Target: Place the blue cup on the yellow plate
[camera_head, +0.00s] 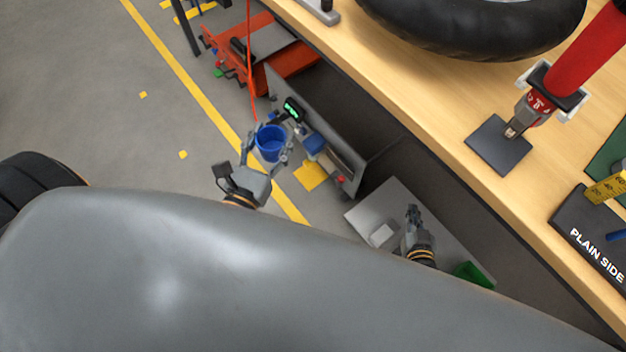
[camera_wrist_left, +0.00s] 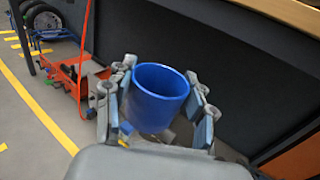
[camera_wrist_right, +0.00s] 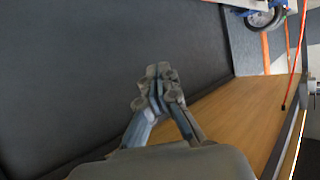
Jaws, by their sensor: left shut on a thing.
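The blue cup (camera_head: 271,143) is held between the fingers of my left gripper (camera_head: 268,147), clear of any surface. In the left wrist view the blue cup (camera_wrist_left: 157,95) has its open rim up and a finger of my left gripper (camera_wrist_left: 157,105) on each side. My right gripper (camera_head: 413,212) is apart from the cup, over a grey surface. In the right wrist view the fingertips of my right gripper (camera_wrist_right: 158,78) meet, with nothing visible between them. I cannot make out a yellow plate for certain; a flat yellow patch (camera_head: 311,175) shows below the cup.
A wooden bench (camera_head: 425,95) runs along the right, carrying a tyre (camera_head: 475,25), a red-handled tool (camera_head: 580,55) and a dark block. A grey panel with a green display (camera_head: 292,108) stands near the cup. A red machine (camera_head: 270,50) is behind.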

